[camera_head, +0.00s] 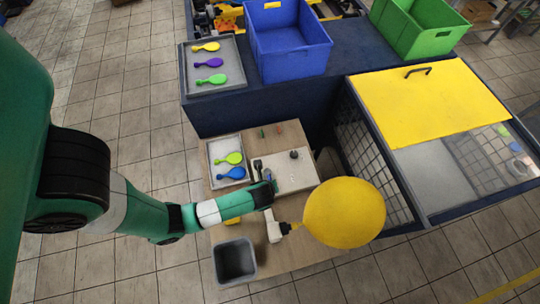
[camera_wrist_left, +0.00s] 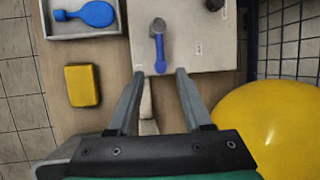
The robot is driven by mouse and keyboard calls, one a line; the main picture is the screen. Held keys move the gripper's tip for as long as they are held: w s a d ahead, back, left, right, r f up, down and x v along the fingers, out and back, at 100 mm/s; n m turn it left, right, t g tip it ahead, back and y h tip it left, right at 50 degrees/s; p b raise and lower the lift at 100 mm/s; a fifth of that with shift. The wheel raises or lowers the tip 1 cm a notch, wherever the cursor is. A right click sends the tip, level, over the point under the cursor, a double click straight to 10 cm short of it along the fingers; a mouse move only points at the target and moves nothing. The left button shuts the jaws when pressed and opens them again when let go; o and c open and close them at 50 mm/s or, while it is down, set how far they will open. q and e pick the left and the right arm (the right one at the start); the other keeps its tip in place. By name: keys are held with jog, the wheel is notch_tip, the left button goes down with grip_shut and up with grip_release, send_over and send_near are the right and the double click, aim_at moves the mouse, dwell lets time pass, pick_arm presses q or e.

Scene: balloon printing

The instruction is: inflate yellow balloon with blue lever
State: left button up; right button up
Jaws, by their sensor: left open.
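The yellow balloon (camera_head: 345,212) is large, round and inflated. Its neck is at the white nozzle (camera_head: 273,228) on the low table, and part of the balloon shows at the right of the wrist view (camera_wrist_left: 275,125). The blue lever (camera_wrist_left: 160,52) hangs from a grey pivot on the white machine panel (camera_wrist_left: 205,45). My left gripper (camera_wrist_left: 160,73) is open, with its fingertips on either side of the lever's lower end, not closed on it. In the head view my left gripper (camera_head: 271,186) partly hides the lever. My right gripper is not in view.
A grey tray (camera_head: 212,149) holds a lime and a blue balloon; another tray (camera_head: 187,78) holds several balloons. A yellow block (camera_wrist_left: 82,86) lies left of the gripper. A grey bin (camera_head: 235,262) stands at the table's front. Blue (camera_head: 290,55) and green (camera_head: 415,38) crates stand behind.

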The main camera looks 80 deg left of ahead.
pick_arm(q)
jog(key=b+x, duration=0.3)
jog(key=x, duration=0.8)
jog(key=shift+c, duration=0.2)
grip_shut()
dwell(0.8)
